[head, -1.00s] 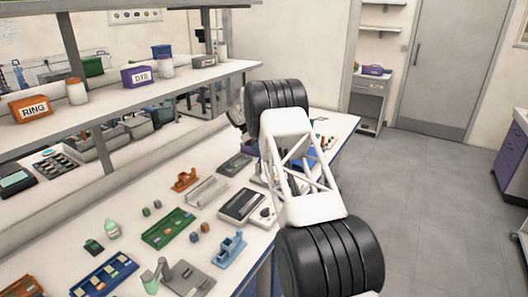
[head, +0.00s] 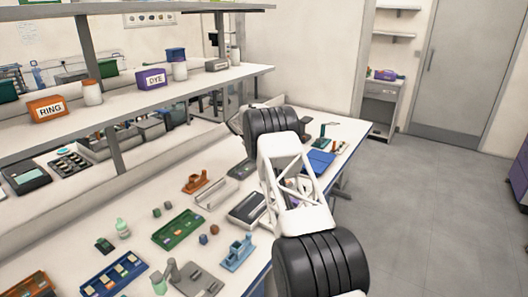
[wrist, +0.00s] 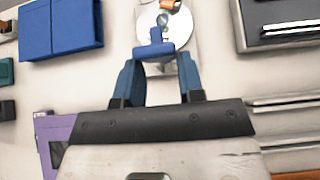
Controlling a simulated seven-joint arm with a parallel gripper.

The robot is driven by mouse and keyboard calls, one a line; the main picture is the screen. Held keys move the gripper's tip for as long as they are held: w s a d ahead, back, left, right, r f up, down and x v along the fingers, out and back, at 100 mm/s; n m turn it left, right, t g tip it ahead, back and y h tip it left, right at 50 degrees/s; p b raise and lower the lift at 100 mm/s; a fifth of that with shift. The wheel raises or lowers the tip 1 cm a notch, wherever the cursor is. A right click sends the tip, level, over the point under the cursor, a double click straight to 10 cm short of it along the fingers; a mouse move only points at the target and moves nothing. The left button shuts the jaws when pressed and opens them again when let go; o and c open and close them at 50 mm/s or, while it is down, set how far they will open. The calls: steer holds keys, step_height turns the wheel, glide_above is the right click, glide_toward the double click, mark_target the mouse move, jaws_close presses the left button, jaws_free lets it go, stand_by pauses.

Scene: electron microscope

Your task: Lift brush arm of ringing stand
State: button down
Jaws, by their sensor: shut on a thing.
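In the wrist view, the ringing stand shows as a white round turntable (wrist: 172,50) with a small orange and clear part above it. A blue crosspiece, apparently its brush arm (wrist: 153,49), lies over the turntable's near-left side. My gripper (wrist: 158,52) has its blue fingers on both sides of this crosspiece and is shut on it. The exact contact at the fingertips is hard to make out. How high the arm is raised cannot be told. In the head view, my own arm hides the gripper and most of the stand.
A blue notebook (wrist: 62,27) lies left of the stand, and a dark-topped device (wrist: 280,22) lies right. A purple object (wrist: 52,135) is at lower left. In the head view, a green tray (head: 178,229) and a blue holder (head: 238,252) stand on the bench, under a shelf (head: 190,88).

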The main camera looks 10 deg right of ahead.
steer(key=shift+w+a+f+g+h, duration=0.15)
steer(key=shift+f+g+h, duration=0.15)
steer(key=shift+f, duration=0.1)
steer(key=shift+w+a+f+g+h, duration=0.1)
steer(key=shift+a+f+g+h, duration=0.05)
steer(key=shift+f+g+h, duration=0.2)
steer(key=shift+w+a+f, duration=0.1)
steer(key=c, duration=0.9)
jaws_free()
steer(key=shift+o, duration=0.9)
steer(key=shift+r, duration=0.25)
steer(key=shift+r, duration=0.25)
steer(key=shift+d+t+y, duration=0.2)
steer(key=shift+t+y, duration=0.05)
